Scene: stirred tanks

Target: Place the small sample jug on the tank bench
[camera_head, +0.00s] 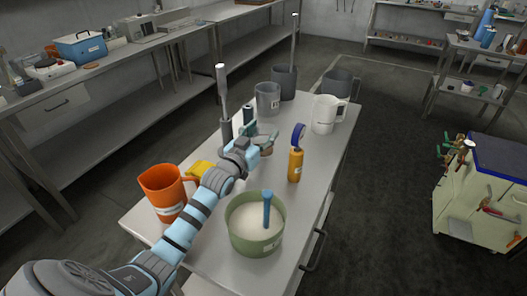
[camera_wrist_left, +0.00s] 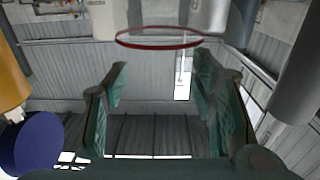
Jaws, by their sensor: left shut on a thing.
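A small clear vessel with a reddish-brown rim, which looks like the small sample jug (camera_head: 265,150), is between the fingers of my left gripper (camera_head: 261,141). In the left wrist view, its red rim (camera_wrist_left: 150,47) shows just beyond the two green fingers (camera_wrist_left: 160,64), and its see-through wall is hard to make out. My left gripper is shut on it, with the fingers apart by its width. The jug is over the middle of the grey tank bench (camera_head: 215,258); I cannot tell whether it touches the top. My right gripper is not in view.
An orange jug (camera_head: 162,192), a green tub of pale contents (camera_head: 255,243), a yellow-orange bottle (camera_head: 295,165) and a white jug (camera_head: 322,115) stand on the bench. Grey vessels (camera_head: 268,99) and stirrer rods (camera_head: 221,85) stand behind. Bare top shows right of the bottle.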

